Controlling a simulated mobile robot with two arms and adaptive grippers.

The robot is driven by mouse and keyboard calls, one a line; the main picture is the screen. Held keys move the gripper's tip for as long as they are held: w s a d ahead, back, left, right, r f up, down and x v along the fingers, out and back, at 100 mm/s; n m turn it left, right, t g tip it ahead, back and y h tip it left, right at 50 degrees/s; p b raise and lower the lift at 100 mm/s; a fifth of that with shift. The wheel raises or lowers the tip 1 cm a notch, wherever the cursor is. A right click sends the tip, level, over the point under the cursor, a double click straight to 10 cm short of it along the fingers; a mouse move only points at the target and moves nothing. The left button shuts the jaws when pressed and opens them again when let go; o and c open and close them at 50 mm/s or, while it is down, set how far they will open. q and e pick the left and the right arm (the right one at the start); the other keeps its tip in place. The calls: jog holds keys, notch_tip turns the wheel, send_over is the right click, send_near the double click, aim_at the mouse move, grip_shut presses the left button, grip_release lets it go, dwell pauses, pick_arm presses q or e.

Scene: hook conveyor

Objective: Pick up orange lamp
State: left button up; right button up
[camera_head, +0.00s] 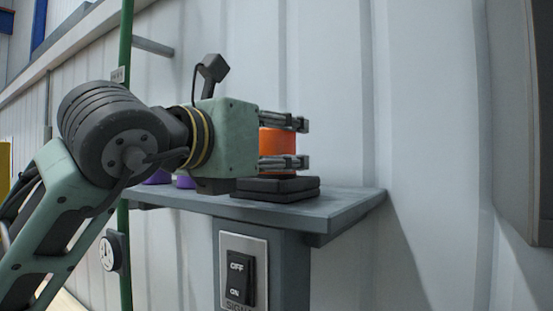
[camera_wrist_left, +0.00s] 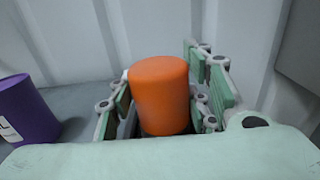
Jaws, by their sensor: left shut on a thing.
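The orange lamp (camera_head: 278,142) is a short upright cylinder above a black square base (camera_head: 262,188) on the grey shelf. My left gripper (camera_head: 284,143) reaches in from the left, with its fingers around the lamp. In the left wrist view the orange lamp (camera_wrist_left: 160,95) stands between the green-padded fingers, and the left gripper (camera_wrist_left: 160,110) is shut on it. The lamp's lower part is hidden by the gripper body. I cannot tell whether the lamp still touches the black base. My right gripper is not in view.
The grey shelf (camera_head: 345,202) sticks out from a white corrugated wall (camera_head: 330,80). A purple cylinder (camera_wrist_left: 25,108) stands left of the lamp. An OFF/ON switch (camera_head: 240,278) is below the shelf. A green pole (camera_head: 126,60) rises at the left.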

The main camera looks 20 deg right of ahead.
pick_arm(q)
jog(key=shift+a, duration=0.1)
jog(key=c, duration=0.4)
jog(key=shift+o, duration=0.2)
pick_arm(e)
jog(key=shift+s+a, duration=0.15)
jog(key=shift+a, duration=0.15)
pick_arm(q)
jog(key=shift+r, duration=0.1)
